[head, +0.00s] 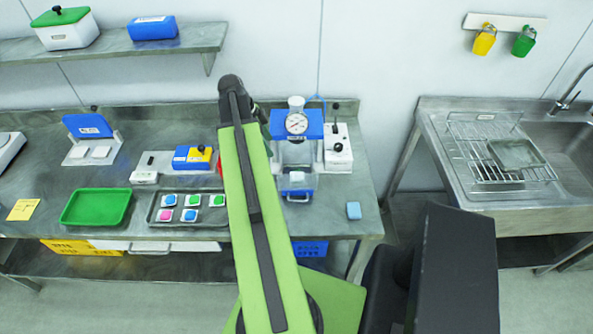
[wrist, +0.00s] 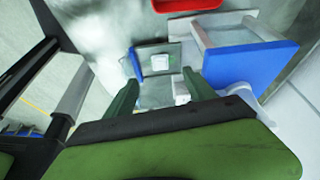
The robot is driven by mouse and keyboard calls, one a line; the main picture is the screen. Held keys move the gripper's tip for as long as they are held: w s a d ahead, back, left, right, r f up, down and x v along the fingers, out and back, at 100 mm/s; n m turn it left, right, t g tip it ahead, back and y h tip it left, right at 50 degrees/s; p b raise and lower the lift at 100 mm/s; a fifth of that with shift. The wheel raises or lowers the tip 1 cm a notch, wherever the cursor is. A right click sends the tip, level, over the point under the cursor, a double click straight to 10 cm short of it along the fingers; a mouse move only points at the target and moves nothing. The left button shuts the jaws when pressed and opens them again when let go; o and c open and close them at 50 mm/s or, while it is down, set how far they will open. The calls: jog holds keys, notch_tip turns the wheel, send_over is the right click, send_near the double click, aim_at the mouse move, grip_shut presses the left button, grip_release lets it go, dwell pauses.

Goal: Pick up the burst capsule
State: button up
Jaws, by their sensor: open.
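A small white square capsule (wrist: 160,63) lies on a grey plate (wrist: 147,50) in the wrist view. A white piece also shows low in the blue-topped press (head: 297,177) in the head view, and looks like the same one. I cannot make out whether it is burst. My gripper (wrist: 161,93) is open, its two dark green fingers apart with nothing held between them. The capsule appears just beyond the fingertips, between their lines; I cannot tell the height gap. In the head view my arm hides the gripper.
A dark tray (head: 155,217) of several coloured capsules and a green tray (head: 95,207) stand left of my arm. The wrist view shows the press's blue top (wrist: 250,70) close right and a red tray (wrist: 185,5).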

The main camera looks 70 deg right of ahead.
jog(key=s+d+m, duration=0.1)
jog(key=s, duration=0.1)
jog(key=b, duration=1.2)
send_over(294, 172)
jog(key=w+a, duration=0.1)
jog(key=a, duration=0.1)
jog(key=f, duration=1.1)
jog(key=shift+w+d+f, duration=0.1)
jog(key=shift+w+d, duration=0.1)
jog(key=shift+s+p, duration=0.1)
jog(key=shift+p, duration=0.2)
jog(key=b+x, duration=0.4)
jog(key=shift+a+f+b, duration=0.2)
jog(key=shift+f+b, duration=0.15)
jog(key=shift+f, duration=0.05)
jog(key=shift+s+d+f, duration=0.1)
jog(key=shift+f, duration=0.15)
jog(key=shift+r, duration=0.2)
grip_shut()
